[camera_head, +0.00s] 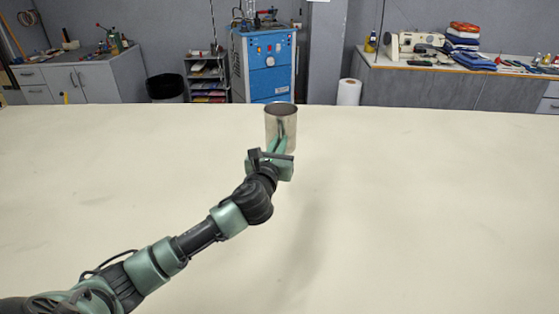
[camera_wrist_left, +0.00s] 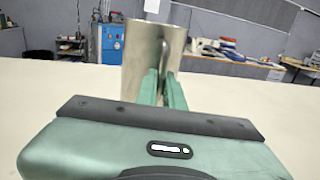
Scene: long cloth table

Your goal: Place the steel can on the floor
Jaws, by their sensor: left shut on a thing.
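The steel can (camera_head: 272,122) is an open-topped metal cylinder, upright, near the far side of the long cloth table (camera_head: 420,210) in the head view. In the left wrist view the can (camera_wrist_left: 138,58) stands straight ahead, with a handle-like strip on the side facing me. My left gripper (camera_head: 281,138) reaches the can's near side, and its green fingers (camera_wrist_left: 162,84) are shut on that strip. Whether the can's base touches the cloth is hidden behind the gripper. My right gripper is in neither view. The floor near the table is hidden by the tabletop.
The table is otherwise bare, with wide free room on both sides. Beyond its far edge stand a blue machine (camera_head: 264,62), a black bin (camera_head: 164,87), a white roll (camera_head: 349,92) and a bench (camera_head: 430,85) with a sewing machine and folded cloths.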

